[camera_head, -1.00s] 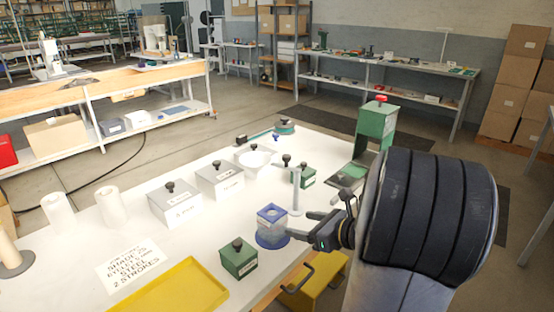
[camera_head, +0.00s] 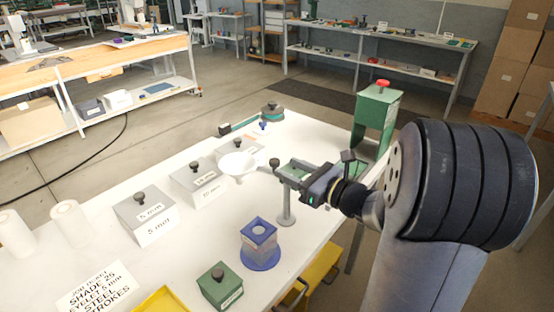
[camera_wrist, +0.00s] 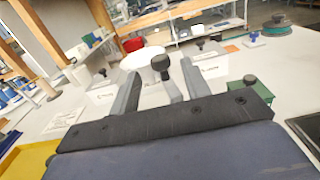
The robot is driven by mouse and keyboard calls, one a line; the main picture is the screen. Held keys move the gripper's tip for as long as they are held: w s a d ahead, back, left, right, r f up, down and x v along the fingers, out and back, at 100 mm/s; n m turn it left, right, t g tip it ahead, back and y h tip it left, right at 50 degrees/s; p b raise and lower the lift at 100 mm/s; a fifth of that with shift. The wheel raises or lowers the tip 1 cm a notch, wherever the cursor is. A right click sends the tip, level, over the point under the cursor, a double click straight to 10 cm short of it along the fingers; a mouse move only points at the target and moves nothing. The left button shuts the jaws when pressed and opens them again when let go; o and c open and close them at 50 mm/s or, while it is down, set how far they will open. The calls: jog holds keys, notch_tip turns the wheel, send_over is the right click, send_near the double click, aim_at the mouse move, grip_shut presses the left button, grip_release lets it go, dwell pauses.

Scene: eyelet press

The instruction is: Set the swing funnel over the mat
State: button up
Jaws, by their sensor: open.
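The swing funnel is a white bowl (camera_head: 237,164) with a dark knob (camera_head: 274,162) near it, by a slim grey post (camera_head: 286,206). My gripper (camera_head: 281,171) is open at the knob. In the wrist view the knob (camera_wrist: 160,63) shows between the two grey fingers (camera_wrist: 159,88), with the white bowl (camera_wrist: 140,58) just beyond. I cannot tell whether the fingers touch the knob. A blue square cup on a round blue base (camera_head: 260,258) stands in front of the post, not under the bowl. I cannot tell for certain which thing is the mat.
Grey lidded boxes (camera_head: 146,215) with knobs stand left of the funnel. A green knobbed box (camera_head: 220,286) is at the front. A green press frame with a red knob (camera_head: 379,108) stands behind my gripper. The white tabletop (camera_head: 185,262) is clear between boxes and blue cup.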

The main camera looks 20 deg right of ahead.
aim_at(279, 163)
jog(key=x, duration=0.5)
jog(key=shift+w+a, duration=0.25)
jog(key=shift+w, duration=0.05)
jog(key=shift+c, duration=0.2)
grip_shut()
